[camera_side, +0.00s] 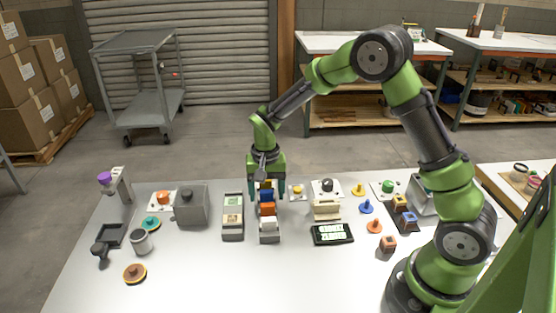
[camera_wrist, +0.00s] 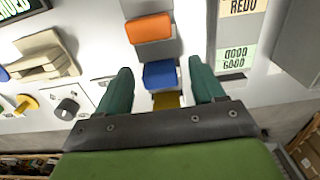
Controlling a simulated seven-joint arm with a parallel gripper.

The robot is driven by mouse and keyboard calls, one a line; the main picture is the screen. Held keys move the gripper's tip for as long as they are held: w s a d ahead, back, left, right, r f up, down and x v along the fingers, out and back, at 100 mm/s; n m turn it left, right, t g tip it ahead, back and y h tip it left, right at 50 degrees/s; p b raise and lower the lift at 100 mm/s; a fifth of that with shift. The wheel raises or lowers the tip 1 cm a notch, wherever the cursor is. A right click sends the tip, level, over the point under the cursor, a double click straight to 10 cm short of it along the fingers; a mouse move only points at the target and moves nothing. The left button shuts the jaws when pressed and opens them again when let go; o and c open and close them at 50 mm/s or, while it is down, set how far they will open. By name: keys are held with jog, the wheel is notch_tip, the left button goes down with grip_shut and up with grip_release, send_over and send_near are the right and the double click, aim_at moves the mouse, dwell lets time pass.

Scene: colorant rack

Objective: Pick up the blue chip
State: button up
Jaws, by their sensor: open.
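The blue chip (camera_side: 266,196) sits in a narrow grey rack (camera_side: 269,239), behind an orange chip (camera_side: 267,209) and a white chip (camera_side: 268,224). In the wrist view the blue chip (camera_wrist: 160,74) lies between my fingertips, with a gap on each side. A yellow chip (camera_wrist: 166,100) is beside it on the side nearer my palm, and the orange chip (camera_wrist: 149,28) is on the other side. My gripper (camera_side: 266,189) is open and empty, pointing down over the rack, with one finger on each side of it. It also shows in the wrist view (camera_wrist: 160,72).
A grey holder with cards (camera_side: 232,229) stands close left of the rack. A cream block (camera_side: 326,210) and a dark sign (camera_side: 333,234) are to the right. Several coloured knobs, including a blue one (camera_side: 366,206), stand farther right.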

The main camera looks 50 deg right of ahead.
jog(key=shift+f, duration=0.15)
jog(key=c, duration=1.1)
